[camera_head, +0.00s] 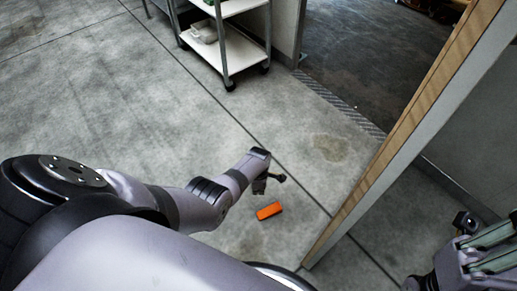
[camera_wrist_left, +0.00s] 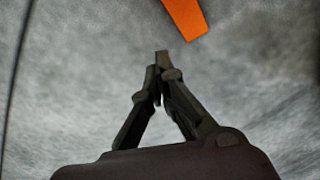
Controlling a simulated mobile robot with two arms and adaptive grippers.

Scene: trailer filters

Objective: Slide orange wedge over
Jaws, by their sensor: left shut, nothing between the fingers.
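The orange wedge (camera_head: 269,211) lies on the concrete floor in the head view, left of the foot of the wood-edged door. It also shows at the top edge of the left wrist view (camera_wrist_left: 186,16), where part of it is cut off. My left gripper (camera_head: 262,190) is above the floor near the wedge, and its fingers look apart from it. In the left wrist view the left gripper's fingertips (camera_wrist_left: 159,62) are together with nothing between them, and the wedge is just beyond them. My right gripper (camera_head: 467,222) is partly visible at the lower right; its fingers are unclear.
The open door (camera_head: 408,130) stands right of the wedge, its edge slanting down to the floor. A white shelf cart (camera_head: 231,50) on wheels stands at the top, beside the doorway. A ridged threshold strip (camera_head: 340,103) crosses the doorway. The floor left of the wedge is clear.

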